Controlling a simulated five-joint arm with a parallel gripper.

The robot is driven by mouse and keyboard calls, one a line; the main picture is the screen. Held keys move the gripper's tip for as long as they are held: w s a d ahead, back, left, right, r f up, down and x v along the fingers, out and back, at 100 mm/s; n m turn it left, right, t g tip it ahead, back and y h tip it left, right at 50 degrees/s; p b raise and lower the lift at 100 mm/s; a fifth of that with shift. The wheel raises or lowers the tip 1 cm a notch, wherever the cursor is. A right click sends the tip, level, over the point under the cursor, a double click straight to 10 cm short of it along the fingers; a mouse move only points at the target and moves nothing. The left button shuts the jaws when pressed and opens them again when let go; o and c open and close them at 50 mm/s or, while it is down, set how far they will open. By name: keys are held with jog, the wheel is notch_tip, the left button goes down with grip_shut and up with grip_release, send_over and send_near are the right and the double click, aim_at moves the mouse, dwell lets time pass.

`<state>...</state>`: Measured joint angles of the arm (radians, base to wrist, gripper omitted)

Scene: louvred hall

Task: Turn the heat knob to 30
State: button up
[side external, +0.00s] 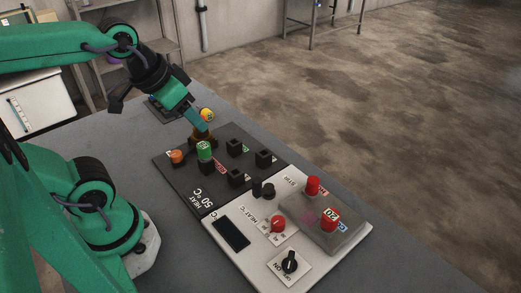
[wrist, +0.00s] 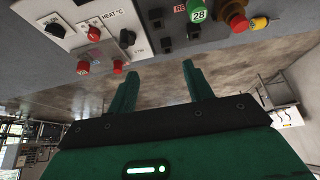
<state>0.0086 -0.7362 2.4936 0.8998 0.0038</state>
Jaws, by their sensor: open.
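The heat knob is a red dial (side external: 278,224) on the white half of the panel, beside a "HEAT °C" label; its scale is too small to read. It also shows in the wrist view as a red dial (wrist: 94,34) at the upper left. My gripper (side external: 205,127) is over the far end of the dark half of the panel, well away from the heat knob. In the wrist view its two fingers (wrist: 159,66) are apart with nothing between them.
A black OFF/ON switch (side external: 289,262) is near the heat knob. Red pegs (side external: 312,186) stand on a grey block. A green cylinder (side external: 204,151), an orange peg (side external: 176,157) and black square blocks (side external: 263,158) stand on the dark half. The table's right side is clear.

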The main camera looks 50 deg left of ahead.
jog(key=w+d+f+m+g, duration=0.3)
jog(key=w+d+f+m, duration=0.2)
jog(key=w+d, duration=0.3)
jog(key=m+g, duration=0.3)
jog(key=m, duration=0.1)
send_over(278, 221)
notch_tip(278, 221, down, 7)
jog(key=shift+f, duration=0.2)
jog(key=shift+f, duration=0.2)
jog(key=shift+f, duration=4.4)
jog(key=shift+f, duration=0.4)
grip_shut()
